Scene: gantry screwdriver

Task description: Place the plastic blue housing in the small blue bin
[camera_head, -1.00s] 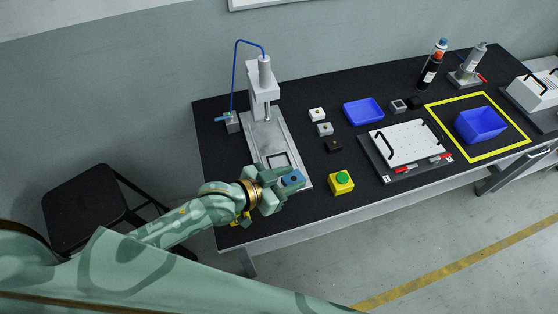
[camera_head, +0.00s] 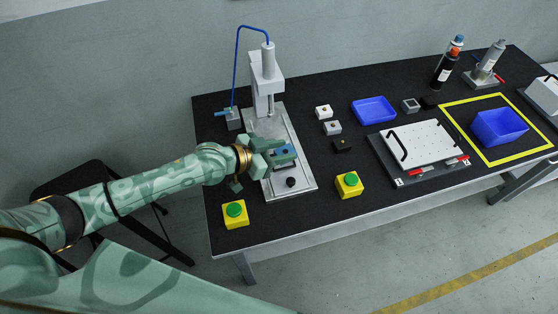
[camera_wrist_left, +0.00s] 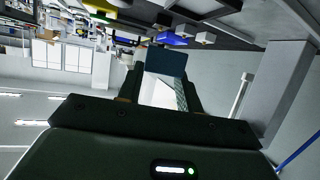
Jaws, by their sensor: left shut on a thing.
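The blue housing (camera_head: 287,150) is a small blue block with a dark spot on top. My left gripper (camera_head: 281,155) is shut on it, above the metal base plate of the gantry screwdriver. In the left wrist view the housing (camera_wrist_left: 166,61) shows as a dark blue block between the fingers. A blue bin (camera_head: 499,128) with tall walls stands inside a yellow square at the right of the table. A shallower blue tray (camera_head: 374,111) lies mid-table. Both look empty. The housing is well to the left of both. My right gripper is not in view.
The gantry screwdriver (camera_head: 264,82) rises just behind the gripper. Yellow boxes with green buttons (camera_head: 235,214) (camera_head: 349,185) stand at the front edge.

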